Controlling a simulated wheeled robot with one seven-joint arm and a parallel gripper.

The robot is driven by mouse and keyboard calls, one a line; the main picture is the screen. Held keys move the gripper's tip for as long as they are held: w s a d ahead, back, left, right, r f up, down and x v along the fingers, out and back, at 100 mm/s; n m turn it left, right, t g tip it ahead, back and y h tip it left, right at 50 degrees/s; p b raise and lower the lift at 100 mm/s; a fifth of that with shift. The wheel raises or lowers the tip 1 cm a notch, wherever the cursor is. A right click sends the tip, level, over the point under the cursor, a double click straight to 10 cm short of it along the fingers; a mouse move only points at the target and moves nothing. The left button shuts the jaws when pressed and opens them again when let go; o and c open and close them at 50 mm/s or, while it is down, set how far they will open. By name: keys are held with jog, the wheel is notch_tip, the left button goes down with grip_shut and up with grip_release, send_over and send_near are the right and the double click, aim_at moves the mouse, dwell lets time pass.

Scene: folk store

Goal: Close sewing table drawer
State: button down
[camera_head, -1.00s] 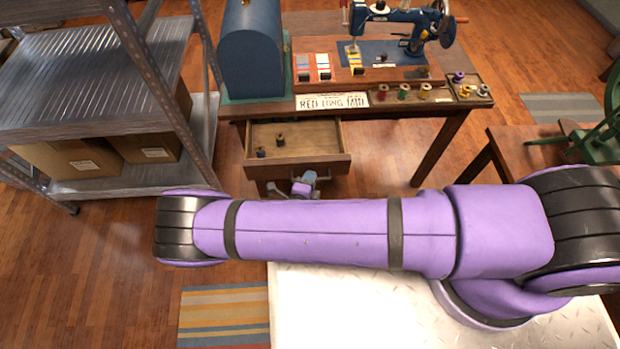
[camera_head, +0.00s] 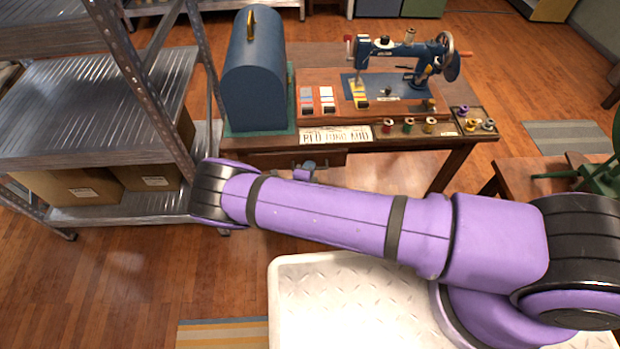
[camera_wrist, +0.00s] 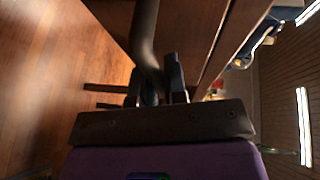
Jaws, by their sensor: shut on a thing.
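The wooden sewing table (camera_head: 400,160) stands ahead, beyond my purple arm. Its drawer (camera_head: 330,158) is in under the left part of the tabletop, and its inside no longer shows in the head view. I cannot tell whether its front is fully flush. My gripper (camera_head: 308,166) is at the drawer front, partly hidden behind my arm. In the wrist view my gripper (camera_wrist: 153,88) has its fingers on either side of a dark curved drawer handle (camera_wrist: 147,35) and is shut on it. The brown drawer front (camera_wrist: 188,35) is right beside the handle.
On the tabletop are a blue domed case (camera_head: 253,80), a blue sewing machine (camera_head: 400,60), a name sign (camera_head: 335,135) and a tray of thread spools (camera_head: 430,126). A metal shelf (camera_head: 90,110) stands close on the left.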

jog(key=shift+w, duration=0.45)
jog(key=c, duration=1.5)
grip_release()
jog(key=shift+o, duration=0.2)
jog(key=v, duration=1)
jog(key=shift+s, duration=0.4)
jog(key=shift+a+r, duration=0.1)
jog(key=shift+r, duration=0.05)
